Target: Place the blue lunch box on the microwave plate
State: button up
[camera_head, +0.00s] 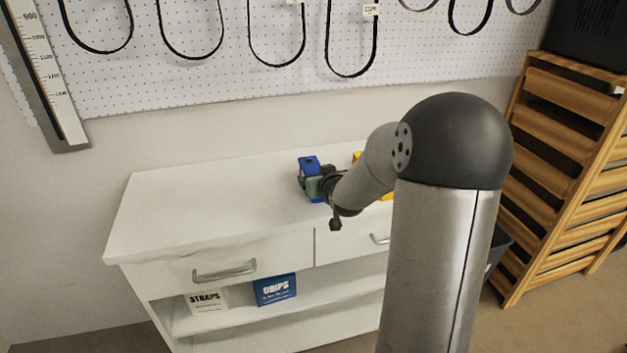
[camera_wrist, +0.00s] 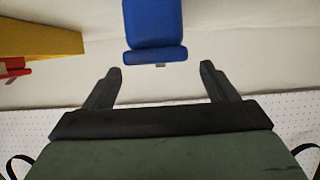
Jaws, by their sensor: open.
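A blue block-like object (camera_head: 308,161) is on the white cabinet top, partly hidden behind my gripper (camera_head: 316,187). I see no microwave or microwave plate.
A yellow object (camera_wrist: 40,40) and a red one (camera_wrist: 14,67) lie beside the blue object. The white cabinet top (camera_head: 200,205) is clear on the left. Boxes marked STRAPS (camera_head: 206,299) and GRIPS (camera_head: 275,289) sit below. A pegboard (camera_head: 200,85) stands behind; a wooden rack (camera_head: 565,160) is right.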

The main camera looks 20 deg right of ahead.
aim_at(315, 172)
jog(key=x, duration=0.5)
jog(key=shift+r, duration=0.1)
jog(key=c, duration=1.5)
jog(key=shift+r, duration=0.1)
jog(key=shift+r+p, duration=0.3)
jog(key=r, duration=0.3)
jog(key=shift+s+d+r, duration=0.2)
jog(key=shift+s+r, duration=0.05)
jog(key=shift+s, duration=0.15)
jog(key=s+r+p, duration=0.1)
jog(key=s+r, duration=0.2)
jog(key=s, duration=0.1)
jog(key=s+d+r+p, duration=0.1)
jog(key=s+r+p, duration=0.1)
jog(key=s, duration=0.2)
jog(key=s+d+r+p, duration=0.1)
jog(key=s+r+p, duration=0.1)
jog(key=s, duration=0.3)
jog(key=shift+r, duration=0.85)
